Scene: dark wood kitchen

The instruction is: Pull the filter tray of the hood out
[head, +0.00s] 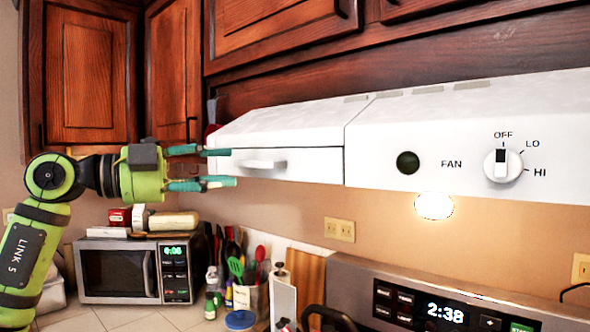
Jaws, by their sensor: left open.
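The white range hood (440,135) runs under the upper cabinets, from the middle to the right edge of the head view. The tray front looks flush with the hood. My left gripper (232,167) is open and level, with its green fingers pointing right. Its fingertips overlap the tray's left end in the picture, left of the handle. Nothing is between the fingers. I cannot tell if they touch the tray. My right gripper is out of view.
Dark wood cabinets (285,38) hang just above the hood. Below are a microwave (135,272) with packages on top, a utensil holder (247,296) and the stove's control panel (440,300).

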